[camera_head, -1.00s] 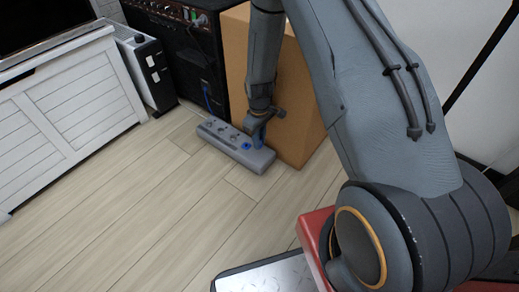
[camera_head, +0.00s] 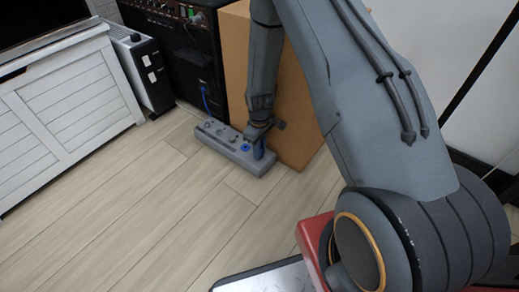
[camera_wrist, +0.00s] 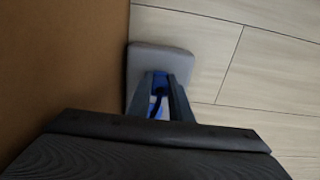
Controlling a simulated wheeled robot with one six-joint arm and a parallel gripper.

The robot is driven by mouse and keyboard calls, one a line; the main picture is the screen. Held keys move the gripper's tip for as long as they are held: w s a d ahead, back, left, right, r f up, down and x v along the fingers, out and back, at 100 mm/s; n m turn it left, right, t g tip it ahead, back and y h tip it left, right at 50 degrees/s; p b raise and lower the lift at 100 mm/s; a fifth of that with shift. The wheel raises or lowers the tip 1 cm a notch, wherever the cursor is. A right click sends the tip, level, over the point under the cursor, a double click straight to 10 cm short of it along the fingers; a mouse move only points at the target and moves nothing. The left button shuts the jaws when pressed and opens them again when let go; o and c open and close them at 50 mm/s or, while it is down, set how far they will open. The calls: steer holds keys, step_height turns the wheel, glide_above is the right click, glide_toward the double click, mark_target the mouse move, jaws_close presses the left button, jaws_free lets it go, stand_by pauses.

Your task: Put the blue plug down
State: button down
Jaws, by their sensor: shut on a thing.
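My gripper (camera_head: 259,149) is shut on the blue plug, over the right end of the grey power strip (camera_head: 219,134) on the floor. In the wrist view, the blue plug (camera_wrist: 159,82) shows between the two fingers of my gripper (camera_wrist: 160,88), with the grey power strip (camera_wrist: 140,62) beneath. The fingers hide most of the plug. I cannot tell whether the plug touches the strip. A blue spot (camera_head: 245,147) shows on the strip's top, just left of the fingers.
A tall brown box (camera_head: 295,135) stands right behind the strip. A black amplifier (camera_head: 187,50) with a blue cord (camera_head: 205,97) stands behind left. A white heater (camera_head: 143,70) and a white slatted cabinet (camera_head: 70,110) stand at the left. The wooden floor (camera_head: 150,215) in front is clear.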

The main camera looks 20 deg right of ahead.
steer(key=shift+f, duration=0.25)
steer(key=c, duration=1.6)
jaws_free()
step_height(320, 180, up, 13)
steer(key=p, duration=0.6)
steer(key=shift+a+r, duration=0.1)
steer(key=shift+r, duration=0.1)
steer(key=s+a+r, duration=0.6)
steer(key=a+r, duration=0.2)
steer(key=r, duration=0.3)
steer(key=s+a+r, duration=0.5)
steer(key=a+r, duration=0.4)
steer(key=r, duration=0.2)
steer(key=shift+y, duration=0.8)
steer(key=s+a+r, duration=0.1)
steer(key=s+r, duration=0.3)
steer(key=s, duration=0.4)
steer(key=s+a+r, duration=0.1)
steer(key=s+r, duration=0.3)
steer(key=s, duration=0.4)
steer(key=s+a+r, duration=0.2)
steer(key=s+r, duration=0.2)
steer(key=s, duration=0.4)
steer(key=shift+s+r, duration=0.25)
steer(key=shift+s, duration=0.05)
